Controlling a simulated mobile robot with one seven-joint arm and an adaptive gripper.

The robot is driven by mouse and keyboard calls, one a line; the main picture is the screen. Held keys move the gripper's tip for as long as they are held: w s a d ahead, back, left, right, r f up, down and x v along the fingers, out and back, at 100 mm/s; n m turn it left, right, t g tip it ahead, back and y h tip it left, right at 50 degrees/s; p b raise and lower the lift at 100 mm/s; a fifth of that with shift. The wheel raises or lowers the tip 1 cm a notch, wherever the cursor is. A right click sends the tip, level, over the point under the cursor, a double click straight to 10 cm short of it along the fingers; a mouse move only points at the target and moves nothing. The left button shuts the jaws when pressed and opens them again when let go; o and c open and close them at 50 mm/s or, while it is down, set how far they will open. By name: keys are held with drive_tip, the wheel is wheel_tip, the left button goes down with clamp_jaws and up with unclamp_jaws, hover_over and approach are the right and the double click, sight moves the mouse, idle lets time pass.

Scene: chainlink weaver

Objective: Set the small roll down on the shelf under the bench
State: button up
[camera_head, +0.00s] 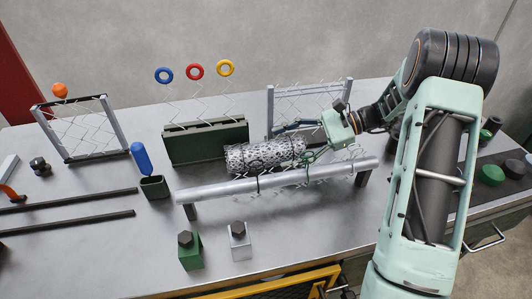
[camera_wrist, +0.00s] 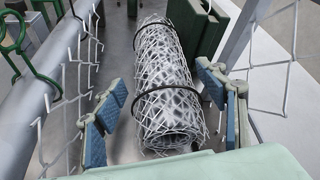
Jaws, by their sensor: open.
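The small roll (camera_head: 265,156) is a bundle of silver wire mesh bound with dark bands. It lies on the bench top (camera_head: 110,240), behind a horizontal metal rail and in front of a dark green block. My gripper (camera_head: 314,142) is at the roll's right end. In the wrist view the roll (camera_wrist: 170,80) lies lengthwise ahead, between the two blue-padded fingers of my gripper (camera_wrist: 165,112). The fingers are spread wide, with visible gaps on both sides of the roll. The shelf under the bench cannot be made out.
The metal rail (camera_head: 230,190) with hanging mesh runs close in front of the roll. The green block (camera_head: 207,142) stands behind it, and a mesh frame (camera_head: 285,103) stands behind my gripper. Two blocks with dark knobs, one green (camera_head: 190,254), stand near the front. A yellow-edged part (camera_head: 285,281) shows below the front edge.

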sight(273, 150)
drive_tip(key=x, duration=0.4)
drive_tip(key=shift+w, duration=0.1)
drive_tip(key=shift+d, duration=0.1)
drive_tip(key=shift+c, duration=0.7)
drive_tip(key=c, duration=1.4)
